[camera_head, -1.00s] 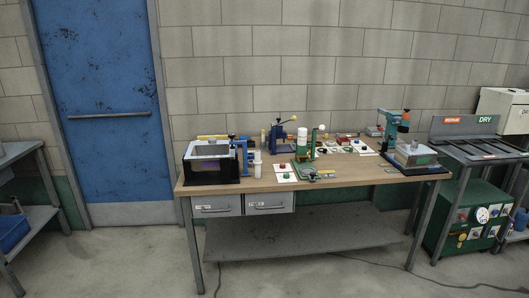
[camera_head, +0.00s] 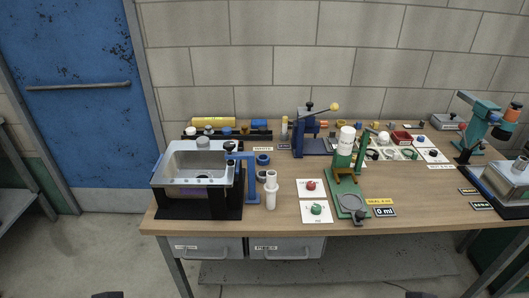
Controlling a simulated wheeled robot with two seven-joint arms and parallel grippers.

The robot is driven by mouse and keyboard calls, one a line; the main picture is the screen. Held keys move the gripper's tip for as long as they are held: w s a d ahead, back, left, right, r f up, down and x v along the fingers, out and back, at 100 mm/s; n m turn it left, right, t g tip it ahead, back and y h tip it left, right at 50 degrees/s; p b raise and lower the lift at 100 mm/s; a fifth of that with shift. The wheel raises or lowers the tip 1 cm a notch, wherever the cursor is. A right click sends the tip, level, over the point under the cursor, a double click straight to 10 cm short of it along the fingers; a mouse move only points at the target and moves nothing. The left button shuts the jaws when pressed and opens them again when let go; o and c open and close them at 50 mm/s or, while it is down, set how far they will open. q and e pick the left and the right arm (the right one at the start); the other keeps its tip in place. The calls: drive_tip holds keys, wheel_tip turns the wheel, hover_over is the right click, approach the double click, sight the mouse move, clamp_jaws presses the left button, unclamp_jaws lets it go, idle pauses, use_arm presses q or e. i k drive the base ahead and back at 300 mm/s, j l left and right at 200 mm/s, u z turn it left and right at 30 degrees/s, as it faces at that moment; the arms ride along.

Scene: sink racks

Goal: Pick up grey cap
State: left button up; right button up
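No cap is plainly readable as the grey one at this size. Several small round caps sit in a row on a low black rack (camera_head: 268,137) at the back left of the workbench. The leftmost, a pale grey-white cap (camera_head: 190,131), may be it. Another pale cap (camera_head: 202,142) lies on or behind the sink's rear edge. Small dark slivers at the bottom edge of the picture, left and right, look like the tips of my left gripper (camera_head: 108,295) and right gripper (camera_head: 417,295). They are far below the caps; their fingers cannot be made out.
A metal sink box (camera_head: 196,160) with a blue bracket stands front left. A white bottle (camera_head: 271,190), cards with a red and a green knob (camera_head: 311,186), a green stand (camera_head: 345,180) and a blue press (camera_head: 306,130) crowd the workbench (camera_head: 420,215).

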sight(203, 141)
drive_tip(key=l+u, duration=0.25)
drive_tip(key=l, duration=0.4)
drive_tip(key=l+u, duration=0.25)
drive_tip(key=l, duration=0.45)
